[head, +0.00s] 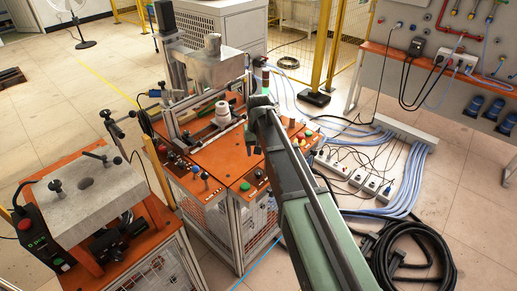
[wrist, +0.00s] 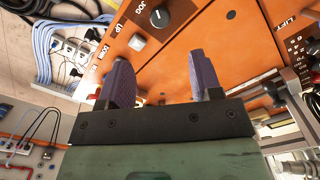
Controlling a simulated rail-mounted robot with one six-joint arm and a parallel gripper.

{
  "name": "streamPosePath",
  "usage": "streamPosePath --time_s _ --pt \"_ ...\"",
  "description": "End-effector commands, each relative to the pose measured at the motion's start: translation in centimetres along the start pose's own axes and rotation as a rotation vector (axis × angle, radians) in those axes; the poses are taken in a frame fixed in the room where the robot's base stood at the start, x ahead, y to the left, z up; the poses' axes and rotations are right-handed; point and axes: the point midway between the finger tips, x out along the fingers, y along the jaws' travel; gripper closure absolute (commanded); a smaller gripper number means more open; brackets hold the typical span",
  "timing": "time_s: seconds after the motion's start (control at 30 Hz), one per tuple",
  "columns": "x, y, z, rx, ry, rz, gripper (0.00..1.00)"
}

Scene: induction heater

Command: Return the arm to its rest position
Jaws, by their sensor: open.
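My arm (head: 310,220) reaches from the bottom of the head view up to the orange-topped heater station. My gripper (head: 254,146) is at the arm's far end, over the right part of that station, and is mostly hidden by the arm. In the wrist view my gripper (wrist: 163,78) shows two purple fingers set wide apart with nothing between them. The orange control panel (wrist: 190,35) with a black knob (wrist: 151,20) lies beyond the fingers. I cannot tell the exact gap between fingers and panel.
The heater station (head: 225,165) carries a metal block (head: 213,68) and a white cylinder (head: 222,110). A second station with a grey slab (head: 75,198) stands at left. Power strips (head: 360,178), cables and a black hose (head: 425,250) lie on the floor at right.

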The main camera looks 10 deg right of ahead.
Motion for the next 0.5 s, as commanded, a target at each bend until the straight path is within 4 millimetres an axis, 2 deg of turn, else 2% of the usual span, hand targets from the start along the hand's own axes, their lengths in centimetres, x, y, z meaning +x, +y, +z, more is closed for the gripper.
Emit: streamPosePath --time_s 0.17,0.23,0.27,0.37,0.4,0.5 --pt "0.2 0.0 0.0 -0.004 0.000 0.000 0.41" --pt "0.2 0.1 1.8 -0.020 0.000 0.000 0.41" --pt "0.2 0.2 3.3 -0.025 0.000 0.000 0.41" --pt "0.2 0.8 10.3 -0.047 -0.001 0.001 0.41" --pt "0.2 1.0 13.3 -0.053 0.000 0.001 0.41" --pt "0.2 1.5 19.2 -0.063 0.000 0.001 0.41"
